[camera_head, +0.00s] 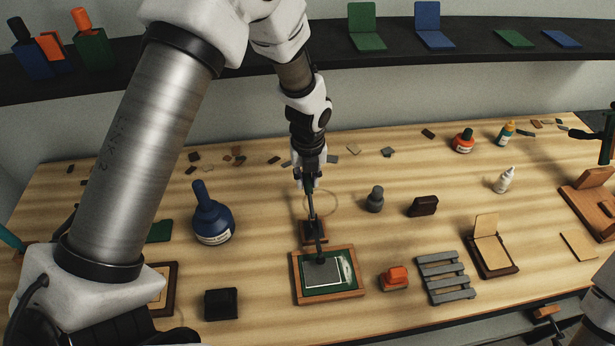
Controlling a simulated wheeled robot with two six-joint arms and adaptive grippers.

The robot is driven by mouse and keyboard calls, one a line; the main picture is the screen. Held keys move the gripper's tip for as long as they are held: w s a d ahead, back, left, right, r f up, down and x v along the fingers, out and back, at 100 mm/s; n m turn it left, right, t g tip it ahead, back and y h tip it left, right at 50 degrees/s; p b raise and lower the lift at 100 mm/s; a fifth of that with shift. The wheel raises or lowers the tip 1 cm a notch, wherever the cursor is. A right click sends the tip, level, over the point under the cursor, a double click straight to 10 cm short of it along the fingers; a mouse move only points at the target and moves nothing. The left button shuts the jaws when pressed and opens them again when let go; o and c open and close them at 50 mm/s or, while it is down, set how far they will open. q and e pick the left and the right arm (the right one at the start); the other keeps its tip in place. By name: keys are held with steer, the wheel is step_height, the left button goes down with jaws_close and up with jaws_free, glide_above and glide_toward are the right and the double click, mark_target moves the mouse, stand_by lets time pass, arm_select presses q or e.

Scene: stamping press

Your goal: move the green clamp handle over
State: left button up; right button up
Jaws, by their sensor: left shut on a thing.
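My left gripper (309,186) reaches down over the middle of the table. It is shut on a slim, dark, greenish upright bar (318,232), which I take for the green clamp handle. The bar stands almost vertical, and its lower end meets the green plate with a grey rectangle (325,280) in a wooden frame (360,291). A small dark wooden block (308,238) sits right behind the frame. The gripper's fingertips and the top of the bar are small and partly hidden. My right gripper is not in view.
A blue bottle (212,222) and a black block (221,304) stand left of the frame. An orange stamp (395,278), a grey slatted rack (444,279) and a grey knobbed weight (375,199) stand to the right. A dark shelf (290,68) runs behind the table.

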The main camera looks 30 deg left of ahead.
arm_select(q)
steer(key=shift+w+a+f, duration=0.1)
steer(key=shift+w+f, duration=0.1)
steer(key=shift+f, duration=0.75)
steer(key=o, duration=0.9)
steer(key=shift+r, duration=0.15)
steer(key=r, duration=1.1)
steer(key=shift+s+d+r, duration=0.3)
steer(key=shift+s+r, duration=0.05)
steer(key=shift+s+f, duration=0.1)
